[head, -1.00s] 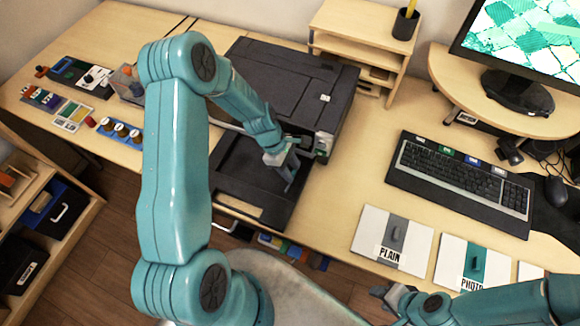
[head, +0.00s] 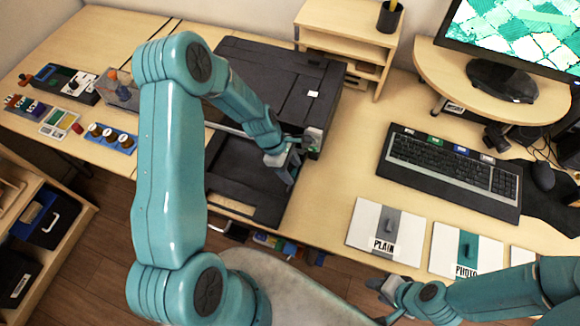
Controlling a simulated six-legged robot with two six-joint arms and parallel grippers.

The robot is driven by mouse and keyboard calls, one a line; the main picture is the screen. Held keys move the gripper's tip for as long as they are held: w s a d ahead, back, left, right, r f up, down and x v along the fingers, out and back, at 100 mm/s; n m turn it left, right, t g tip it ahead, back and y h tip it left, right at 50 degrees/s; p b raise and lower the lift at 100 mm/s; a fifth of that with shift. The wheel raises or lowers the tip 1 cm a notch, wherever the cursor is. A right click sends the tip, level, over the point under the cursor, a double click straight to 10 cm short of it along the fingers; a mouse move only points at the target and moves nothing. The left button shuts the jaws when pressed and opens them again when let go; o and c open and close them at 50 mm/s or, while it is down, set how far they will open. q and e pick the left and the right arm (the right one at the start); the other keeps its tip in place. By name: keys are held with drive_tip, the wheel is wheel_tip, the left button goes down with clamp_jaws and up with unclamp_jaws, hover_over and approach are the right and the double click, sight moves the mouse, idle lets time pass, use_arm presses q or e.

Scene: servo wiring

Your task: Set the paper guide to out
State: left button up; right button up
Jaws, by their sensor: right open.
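The dark printer (head: 275,72) stands mid-desk with its black tray (head: 238,175) out at the front. I cannot make out the paper guide; my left arm crosses in front of part of the tray. My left gripper (head: 291,168) is at the tray's right edge, just below the printer's small control panel (head: 313,140). Its fingers are too small and overlapped to tell open from shut, or whether they touch anything. My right gripper (head: 378,290) is open and empty, low in the view, in front of the desk edge.
A PLAIN paper pack (head: 360,220) and a PHOTO pack (head: 450,240) lie right of the tray, below the keyboard (head: 450,165). A wooden shelf (head: 325,42) stands behind the printer. Bare desk lies between tray and keyboard.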

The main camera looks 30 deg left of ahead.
use_arm(q)
drive_tip(key=shift+a, duration=0.1)
drive_tip(key=b+v, duration=0.1)
drive_tip(key=v, duration=1.5)
drive_tip(key=shift+s, duration=0.1)
